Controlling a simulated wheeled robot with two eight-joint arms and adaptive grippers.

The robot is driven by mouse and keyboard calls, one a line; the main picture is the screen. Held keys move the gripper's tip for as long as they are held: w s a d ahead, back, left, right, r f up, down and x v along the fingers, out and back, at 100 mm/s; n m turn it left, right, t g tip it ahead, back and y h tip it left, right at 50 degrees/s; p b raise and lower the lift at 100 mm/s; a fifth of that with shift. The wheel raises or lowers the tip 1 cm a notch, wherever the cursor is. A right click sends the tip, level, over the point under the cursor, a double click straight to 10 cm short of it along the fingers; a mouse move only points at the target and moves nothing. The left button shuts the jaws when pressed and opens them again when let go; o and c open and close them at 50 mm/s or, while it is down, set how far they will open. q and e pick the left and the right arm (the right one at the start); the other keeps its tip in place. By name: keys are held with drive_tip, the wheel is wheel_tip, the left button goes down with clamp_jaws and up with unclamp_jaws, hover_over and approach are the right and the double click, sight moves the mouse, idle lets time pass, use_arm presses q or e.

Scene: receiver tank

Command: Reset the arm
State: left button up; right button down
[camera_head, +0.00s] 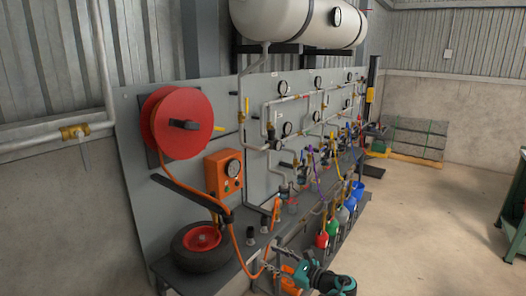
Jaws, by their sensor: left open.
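My left arm's teal and black links show at the bottom centre of the head view. My left gripper (278,264) is small and dark at their left end, in front of the low shelf's front edge. It is open, and I see nothing held in it. An orange part shows just beside it, and I cannot tell what it belongs to. My right gripper is not in view.
A grey panel (255,95) carries pipes, gauges, a red hose reel (181,124) and an orange gauge box (224,173). A wheel (203,248) lies on the shelf below. A white tank (290,20) is above. A green bench (515,215) stands right; the floor between is clear.

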use_arm(q)
drive_tip(key=s+a+r+n+g+h, duration=0.2)
drive_tip(key=s+a+r+n+h, duration=0.15)
drive_tip(key=s+a, duration=0.4)
drive_tip(key=s+a+r+n+g+h, duration=0.25)
drive_tip(key=s+a+n, duration=0.2)
drive_tip(key=a, duration=0.65)
drive_tip(key=s+a+f+n+h, duration=0.1)
drive_tip(key=s+f+n+h, duration=0.2)
drive_tip(key=s+n, duration=0.4)
drive_tip(key=s+a+f+n+t+h, duration=0.1)
drive_tip(key=s+f+n+h, duration=0.2)
drive_tip(key=s+n, duration=0.4)
drive_tip(key=s+h, duration=0.1)
drive_tip(key=s, duration=0.8)
drive_tip(key=shift+a+f+n, duration=0.15)
drive_tip(key=shift+a+n, duration=0.15)
drive_tip(key=shift+n, duration=0.1)
